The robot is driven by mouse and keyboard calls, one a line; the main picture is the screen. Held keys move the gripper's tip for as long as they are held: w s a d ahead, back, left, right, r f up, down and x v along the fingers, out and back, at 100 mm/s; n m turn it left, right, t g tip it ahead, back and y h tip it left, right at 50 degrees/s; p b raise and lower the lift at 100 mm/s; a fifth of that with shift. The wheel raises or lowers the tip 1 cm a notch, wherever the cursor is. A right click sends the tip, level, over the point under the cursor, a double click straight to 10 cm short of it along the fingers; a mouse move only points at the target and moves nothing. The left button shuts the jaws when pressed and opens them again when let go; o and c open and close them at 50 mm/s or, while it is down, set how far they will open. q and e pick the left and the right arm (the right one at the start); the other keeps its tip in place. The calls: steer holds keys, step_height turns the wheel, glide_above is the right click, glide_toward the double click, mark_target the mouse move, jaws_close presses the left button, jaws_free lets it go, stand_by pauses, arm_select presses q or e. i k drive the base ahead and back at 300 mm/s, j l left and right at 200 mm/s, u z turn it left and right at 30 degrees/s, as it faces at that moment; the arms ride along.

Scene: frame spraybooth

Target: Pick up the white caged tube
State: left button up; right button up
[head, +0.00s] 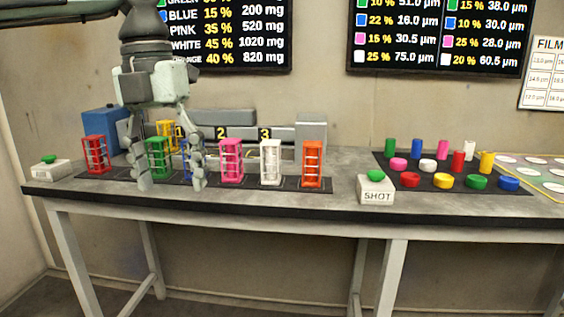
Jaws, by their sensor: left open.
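The white caged tube (270,162) stands upright on the dark strip on the table, between the pink caged tube (231,161) and the orange caged tube (312,164). My left gripper (171,184) points down with its fingers apart, in front of the row. Its fingers stand to either side of the green caged tube (158,157) and partly cover the blue caged tube (186,160). I cannot tell whether it touches them. The gripper is well left of the white tube. My right gripper is not in view.
A red caged tube (96,154) and a yellow one (168,134) stand at left. A grey numbered fixture (311,133) is behind the row. A SHOT button box (376,189) is at right, before a black mat (393,175) with coloured cylinders and caps.

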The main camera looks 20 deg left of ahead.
mark_target(273, 148)
steer(key=i, duration=1.15)
